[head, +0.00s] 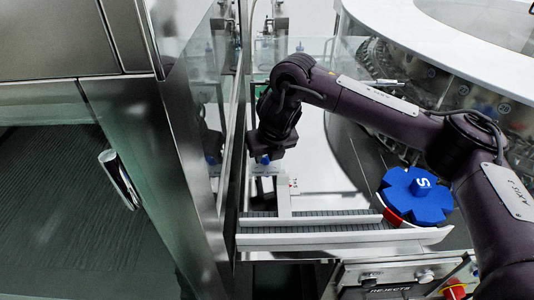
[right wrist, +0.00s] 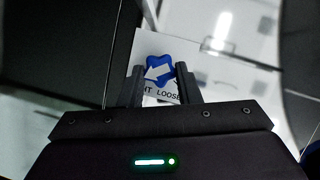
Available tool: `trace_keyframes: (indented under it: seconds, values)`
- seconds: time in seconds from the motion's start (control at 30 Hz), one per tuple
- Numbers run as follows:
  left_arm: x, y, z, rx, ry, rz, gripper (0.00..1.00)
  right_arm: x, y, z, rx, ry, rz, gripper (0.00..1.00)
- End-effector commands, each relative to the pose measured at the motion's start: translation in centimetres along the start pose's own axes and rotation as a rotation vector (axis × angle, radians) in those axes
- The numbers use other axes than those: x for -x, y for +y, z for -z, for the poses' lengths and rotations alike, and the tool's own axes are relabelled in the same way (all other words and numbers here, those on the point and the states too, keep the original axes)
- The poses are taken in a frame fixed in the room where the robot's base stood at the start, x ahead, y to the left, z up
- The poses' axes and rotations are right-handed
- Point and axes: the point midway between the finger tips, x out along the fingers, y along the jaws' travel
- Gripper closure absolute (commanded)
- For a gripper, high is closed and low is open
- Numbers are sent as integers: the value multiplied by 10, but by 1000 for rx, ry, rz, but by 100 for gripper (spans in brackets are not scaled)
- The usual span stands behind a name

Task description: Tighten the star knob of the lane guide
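The blue star knob (right wrist: 157,67) shows in the right wrist view, with a white arrow mark on it. It sits over a white label plate (right wrist: 160,98) with partly hidden words, of which "LOOSE" can be read. My right gripper (right wrist: 160,74) has its fingers apart, one on each side of the knob; I cannot tell whether they touch it. In the head view my right gripper (head: 264,156) reaches in from the right over the conveyor lane, and a bit of the blue knob (head: 263,160) shows under it. My left gripper is out of view.
A large blue star wheel (head: 417,197) marked S lies at right by the conveyor (head: 318,222). A glass panel and steel frame (head: 232,130) stand close left of my gripper. The round washer (head: 455,60) is behind my arm. A panel marked REJECTS (head: 390,291) is in front.

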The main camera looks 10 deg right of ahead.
Motion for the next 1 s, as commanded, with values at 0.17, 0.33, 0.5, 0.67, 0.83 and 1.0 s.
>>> trace_keyframes:
  seconds: [0.17,0.33,0.5,0.67,0.83,1.0]
  values:
    - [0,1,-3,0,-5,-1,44,0,0,0,-1,0,1,93]
    - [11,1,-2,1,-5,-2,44,3,2,-1,-77,2,33,92]
    - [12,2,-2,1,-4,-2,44,1,1,0,-126,0,53,92]
    - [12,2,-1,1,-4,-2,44,0,1,-1,-126,-1,52,92]
    - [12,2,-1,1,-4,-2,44,0,1,0,-126,-1,52,54]
    - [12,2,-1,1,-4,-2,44,0,1,0,-125,-1,52,48]
